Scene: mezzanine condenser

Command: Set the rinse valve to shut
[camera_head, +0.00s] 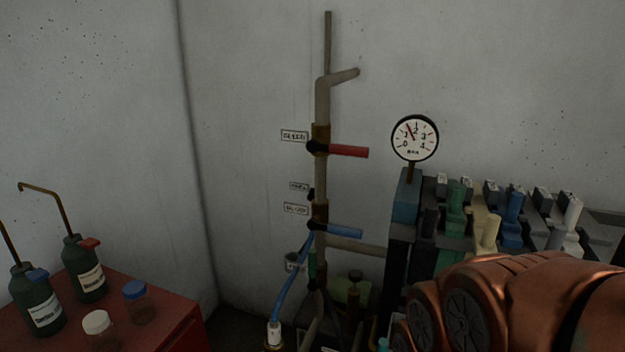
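A vertical pipe (322,102) on the back wall carries two lever valves. The upper valve has a red handle (348,151) pointing right, crosswise to the pipe. The lower valve has a blue handle (344,231), also pointing right and tilted slightly down. Small white labels sit left of them, an upper label (294,136) and a lower label (296,209). Their print is too small to read, so I cannot tell which valve is the rinse valve. My copper-coloured arm fills the lower right. My gripper is not in view, and nothing touches either handle.
A round gauge (414,138) stands right of the pipe, above a bank of coloured levers (487,230). A blue hose (291,280) hangs below the lower valve. A red cabinet (160,322) with bottles and jars stands at lower left. The space before the handles looks clear.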

